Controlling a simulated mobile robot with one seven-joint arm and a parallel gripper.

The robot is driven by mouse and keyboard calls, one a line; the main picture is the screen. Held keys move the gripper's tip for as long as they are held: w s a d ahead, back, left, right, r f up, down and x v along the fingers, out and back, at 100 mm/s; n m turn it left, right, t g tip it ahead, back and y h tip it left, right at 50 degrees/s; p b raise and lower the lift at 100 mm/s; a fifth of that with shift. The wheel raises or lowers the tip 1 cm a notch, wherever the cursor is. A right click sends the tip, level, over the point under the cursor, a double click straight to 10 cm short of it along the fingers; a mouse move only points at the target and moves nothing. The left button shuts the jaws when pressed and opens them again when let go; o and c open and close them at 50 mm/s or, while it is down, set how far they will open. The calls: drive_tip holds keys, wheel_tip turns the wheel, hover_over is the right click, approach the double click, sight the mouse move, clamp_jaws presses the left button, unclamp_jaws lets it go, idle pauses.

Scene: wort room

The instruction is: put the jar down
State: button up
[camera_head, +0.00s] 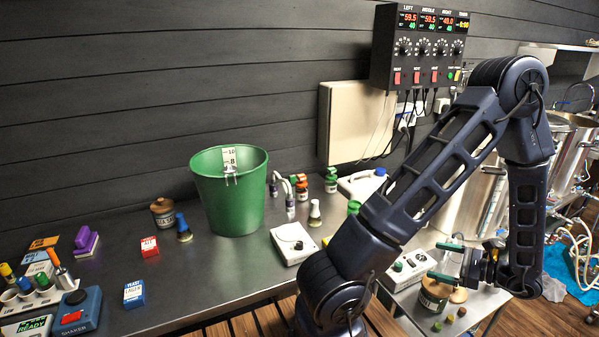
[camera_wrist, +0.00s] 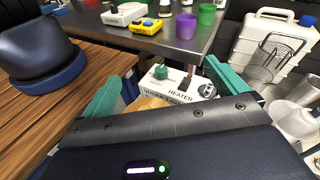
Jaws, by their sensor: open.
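A jar (camera_head: 432,296) with a green label and a brown top stands on the low metal side table, below and close to my gripper. A round tan wooden piece (camera_head: 459,295) shows beside it; I cannot tell whether it is a loose lid. My gripper (camera_head: 441,263) has its two teal fingers spread apart with nothing seen between them. In the wrist view my gripper (camera_wrist: 165,86) is also open, and a tan round top (camera_wrist: 148,103) shows partly behind the gripper body. Most of the jar is hidden there.
A white heater box (camera_head: 405,268) with a green knob stands close to the fingers. Small green and brown pieces (camera_head: 437,327) lie at the table's front. Another brown jar (camera_head: 163,212) stands on the long bench beside a green bucket (camera_head: 232,200).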

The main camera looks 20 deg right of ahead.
drive_tip(key=w+a+r+n+g, duration=0.6)
drive_tip(key=w+a+r+n, duration=0.1)
drive_tip(key=w, duration=0.4)
drive_tip(key=w+a+r+n+g, duration=0.6)
drive_tip(key=w+a+r+n, duration=0.1)
drive_tip(key=w, duration=0.4)
drive_tip(key=w+a+r+n+t+h, duration=0.1)
drive_tip(key=a+r+n+h, duration=0.2)
drive_tip(key=a+r+n, duration=0.3)
drive_tip(key=w+a+r+n+t+h, duration=0.1)
drive_tip(key=a+r+n+h, duration=0.3)
drive_tip(key=a, duration=1.3)
wheel_tip(320, 180, up, 2)
drive_tip(key=n, duration=0.3)
drive_tip(key=shift+w+a+r+n+h, duration=0.2)
drive_tip(key=shift+a+n+h, duration=0.1)
drive_tip(key=shift+n, duration=0.1)
drive_tip(key=shift+o, duration=0.2)
drive_tip(key=shift+s+a+r+t, duration=0.2)
drive_tip(key=shift+a+t, duration=0.05)
drive_tip(key=shift+t, duration=0.15)
